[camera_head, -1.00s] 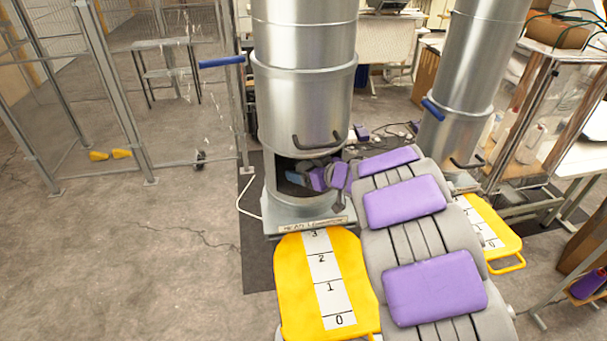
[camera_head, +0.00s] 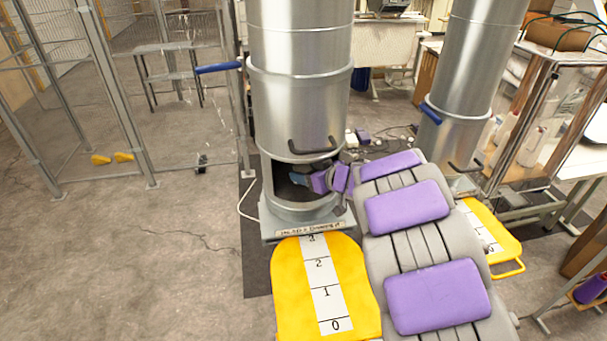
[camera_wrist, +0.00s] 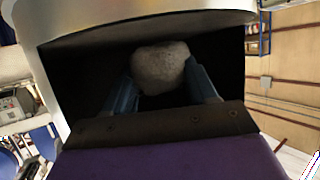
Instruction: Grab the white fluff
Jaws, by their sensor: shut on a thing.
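The white fluff (camera_wrist: 160,68) shows in the wrist view as a pale, greyish rounded clump. It sits between the two blue fingers of my gripper (camera_wrist: 163,88), which is shut on it. Dark interior surrounds the clump and the fingers. In the head view, my gripper (camera_head: 301,180) is partly visible at the lower opening of the left metal cylinder (camera_head: 300,100). The fluff cannot be made out in the head view; the cylinder wall and my arm hide the inside.
A yellow plate (camera_head: 290,290) with a numbered strip lies before the left cylinder. A second metal cylinder (camera_head: 470,80) stands to the right, with another yellow plate (camera_head: 507,245) by it. A wire fence frame (camera_head: 115,100) stands at the left.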

